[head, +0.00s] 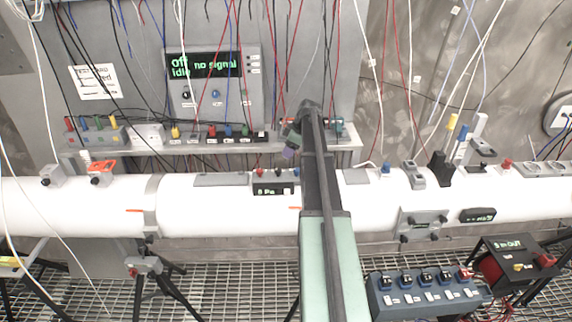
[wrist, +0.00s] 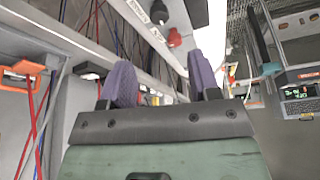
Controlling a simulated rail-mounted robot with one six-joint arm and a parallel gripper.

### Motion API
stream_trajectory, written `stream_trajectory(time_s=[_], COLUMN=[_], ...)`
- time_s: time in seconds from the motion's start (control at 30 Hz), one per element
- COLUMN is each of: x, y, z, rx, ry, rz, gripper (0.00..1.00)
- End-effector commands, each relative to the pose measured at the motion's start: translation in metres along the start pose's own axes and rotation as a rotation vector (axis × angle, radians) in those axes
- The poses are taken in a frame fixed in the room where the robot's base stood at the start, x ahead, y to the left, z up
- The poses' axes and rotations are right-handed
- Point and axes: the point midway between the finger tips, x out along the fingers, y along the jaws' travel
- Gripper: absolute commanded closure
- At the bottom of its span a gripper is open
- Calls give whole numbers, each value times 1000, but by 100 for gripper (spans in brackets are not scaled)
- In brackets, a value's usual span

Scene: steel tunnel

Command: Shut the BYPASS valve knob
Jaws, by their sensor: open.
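I cannot read a BYPASS label in either view, so I cannot tell which knob is the BYPASS valve. A grey-blue box (head: 425,297) at the lower right of the head view carries a row of several blue knobs and one red knob (head: 465,273); its labels are too small to read. My gripper (wrist: 162,82) is open and empty, its two purple fingertips apart in the wrist view. In the head view my gripper (head: 289,150) shows partly, above the white pipe near the back shelf, with my arm hiding much of it. A red knob (wrist: 174,38) appears beyond the fingertips.
The white pipe (head: 90,205) runs across the scene. A display panel (head: 213,85) reading "Off no signal idle" stands behind the shelf (head: 355,145). Wires hang throughout. An orange-handled fitting (head: 101,171) sits on the pipe at left. A black-and-red box (head: 508,262) is at lower right.

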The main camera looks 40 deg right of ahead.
Motion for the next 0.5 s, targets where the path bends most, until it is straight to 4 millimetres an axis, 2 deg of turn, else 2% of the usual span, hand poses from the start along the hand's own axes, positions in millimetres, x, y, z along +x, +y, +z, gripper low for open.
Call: stream_trajectory(time_s=[0.17,0.5], x=[23,101], y=[0,0], z=[2,4], rx=[0,1], ry=[-1,-2], rz=[-1,0], gripper=[44,44])
